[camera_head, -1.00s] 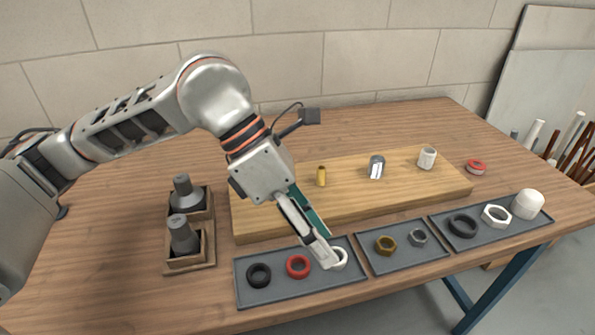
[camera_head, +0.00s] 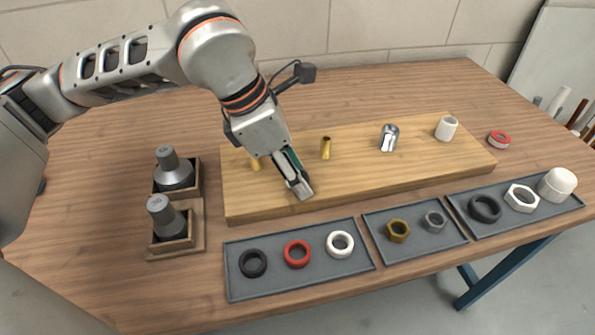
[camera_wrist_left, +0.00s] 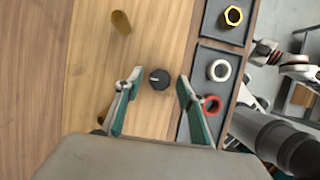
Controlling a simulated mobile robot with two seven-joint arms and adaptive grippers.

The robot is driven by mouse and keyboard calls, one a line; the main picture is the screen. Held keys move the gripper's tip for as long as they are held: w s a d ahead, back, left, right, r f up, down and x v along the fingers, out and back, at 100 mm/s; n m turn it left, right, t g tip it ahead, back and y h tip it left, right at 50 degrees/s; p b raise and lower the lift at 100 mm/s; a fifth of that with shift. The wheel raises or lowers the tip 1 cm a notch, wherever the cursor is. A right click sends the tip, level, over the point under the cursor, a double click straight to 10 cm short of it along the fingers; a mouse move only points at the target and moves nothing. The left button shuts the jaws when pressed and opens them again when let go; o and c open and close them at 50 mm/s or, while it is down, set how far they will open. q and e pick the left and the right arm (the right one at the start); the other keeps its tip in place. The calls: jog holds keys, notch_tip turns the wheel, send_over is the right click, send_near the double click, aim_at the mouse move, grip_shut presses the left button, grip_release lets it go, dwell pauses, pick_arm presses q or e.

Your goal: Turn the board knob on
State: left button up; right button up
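The wooden board (camera_head: 350,185) lies on the table. In the left wrist view, a small round black knob (camera_wrist_left: 159,79) with a light pointer line stands on the board (camera_wrist_left: 150,115). My left gripper (camera_wrist_left: 160,84) is open, with one finger on each side of the knob and a gap on both sides. In the head view my left gripper (camera_head: 300,190) points down at the board's front left part, and its fingers hide the knob. Parts of what looks like my right arm show at the right of the wrist view; its fingers cannot be made out.
A brass stub (camera_head: 326,148), a chrome fitting (camera_head: 389,138) and a white fitting (camera_head: 447,128) stand on the board. Another brass stub (camera_head: 255,163) is beside my gripper. Trays with rings (camera_head: 235,289) and nuts lie in front. Grey fittings (camera_head: 174,174) stand in wooden holders at left.

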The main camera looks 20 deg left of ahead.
pick_arm(q)
jog(key=shift+d+f, duration=0.1)
jog(key=shift+f, duration=0.1)
jog(key=c, duration=1.1)
jog(key=shift+w+m, duration=0.1)
jog(key=shift+m, duration=0.2)
jog(key=m+g+p, duration=0.1)
jog(key=m, duration=0.2)
jog(key=shift+w+r+m+h, duration=0.1)
jog(key=shift+r+m+h, duration=0.05)
jog(key=shift+m+h, duration=0.25)
jog(key=m+g, duration=0.2)
jog(key=m, duration=0.2)
jog(key=shift+w+m+p, duration=0.15)
jog(key=shift+m+p, duration=0.15)
jog(key=shift+p, duration=0.05)
jog(key=m+g, duration=0.1)
jog(key=m, duration=0.3)
jog(key=shift+w+g+y, duration=0.1)
jog(key=shift+g+y, duration=0.3)
jog(key=m+g, duration=0.1)
jog(key=m, duration=0.3)
jog(key=shift+m+y+p, duration=0.3)
jog(key=shift+y+p, duration=0.05)
jog(key=shift+y, duration=0.05)
jog(key=shift+m, duration=0.3)
